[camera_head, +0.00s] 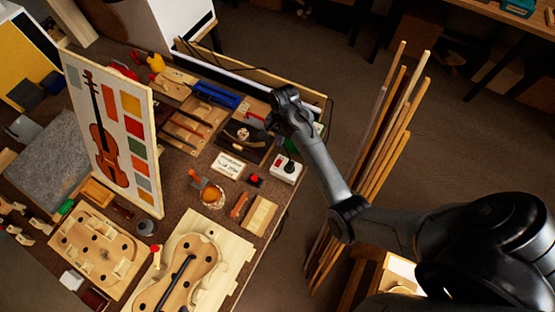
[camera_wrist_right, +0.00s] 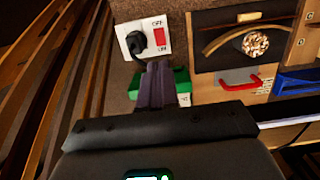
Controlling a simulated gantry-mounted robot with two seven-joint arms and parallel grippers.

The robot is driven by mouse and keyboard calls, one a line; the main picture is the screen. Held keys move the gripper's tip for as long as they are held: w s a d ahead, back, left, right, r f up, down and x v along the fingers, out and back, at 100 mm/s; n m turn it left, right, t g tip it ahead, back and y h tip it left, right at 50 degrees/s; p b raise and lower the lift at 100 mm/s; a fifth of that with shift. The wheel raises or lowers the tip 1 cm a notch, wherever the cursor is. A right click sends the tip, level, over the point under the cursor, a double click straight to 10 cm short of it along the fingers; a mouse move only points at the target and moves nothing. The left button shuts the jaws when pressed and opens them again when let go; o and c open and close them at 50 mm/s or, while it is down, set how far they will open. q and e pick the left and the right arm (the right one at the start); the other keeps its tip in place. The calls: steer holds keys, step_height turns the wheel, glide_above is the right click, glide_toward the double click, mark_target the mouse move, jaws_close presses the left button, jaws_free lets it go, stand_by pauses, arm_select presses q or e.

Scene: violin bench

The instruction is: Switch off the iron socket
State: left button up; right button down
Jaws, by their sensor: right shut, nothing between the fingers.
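The iron socket is a white box (camera_head: 286,168) at the right edge of the bench in the head view, with a black plug (camera_head: 289,165) in it. In the right wrist view the socket (camera_wrist_right: 160,20) shows a red rocker switch (camera_wrist_right: 158,37) between the labels OFF and ON, beside the black plug (camera_wrist_right: 136,43). Which way the rocker is tipped I cannot tell. My right gripper (camera_wrist_right: 155,68) is shut and empty, its fingertips just short of the socket's lower edge in that view. In the head view its hand (camera_head: 284,103) is behind the socket. My left gripper is not in view.
A green box (camera_wrist_right: 182,84) lies beside my right fingers. A tray with a red handle (camera_wrist_right: 240,80) and a blue tool (camera_wrist_right: 298,84) lie to the right. Wooden strips (camera_head: 385,130) stand right of the bench. A violin picture board (camera_head: 118,130) stands at left.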

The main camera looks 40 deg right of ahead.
mark_target(277, 164)
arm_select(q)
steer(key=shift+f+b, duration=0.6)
arm_select(e)
steer(key=f, duration=0.4)
steer(key=a+f, duration=0.1)
steer(key=f, duration=0.8)
steer(key=shift+s+a+f, duration=0.3)
steer(key=shift+s+f, duration=0.05)
steer(key=shift+f, duration=0.05)
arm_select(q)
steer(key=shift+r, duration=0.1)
